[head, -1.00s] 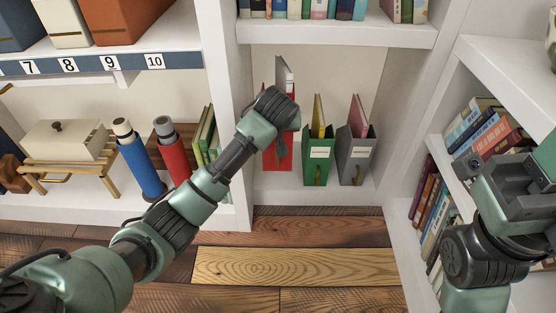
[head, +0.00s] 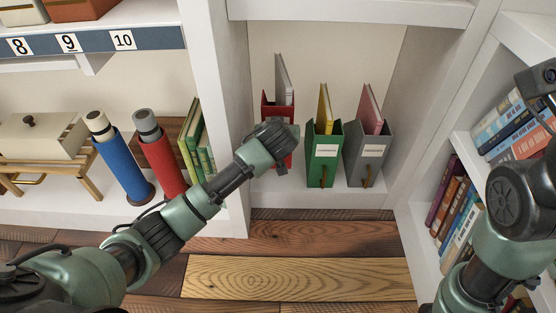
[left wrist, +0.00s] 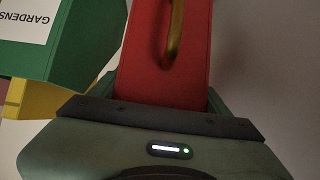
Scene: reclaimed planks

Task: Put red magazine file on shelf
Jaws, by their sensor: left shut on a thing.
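The red magazine file (head: 267,104) is in the low bay in the head view, left of the green file, with a grey book standing in it. My left gripper (head: 285,150) is in front of it and hides most of its front. In the left wrist view the red file (left wrist: 138,50) with its brass pull fills the middle, right against my gripper, which is shut on it. Its base is hidden, so I cannot tell whether it touches the shelf floor (head: 325,198). My right arm is at the right edge; its gripper is out of view.
A green file (head: 324,165) and a grey file (head: 368,163) stand close to the right of the red one. A white upright (head: 222,115) borders the bay on the left, with blue (head: 122,168) and red (head: 160,165) cylinders beyond. The bookcase (head: 468,165) stands at right.

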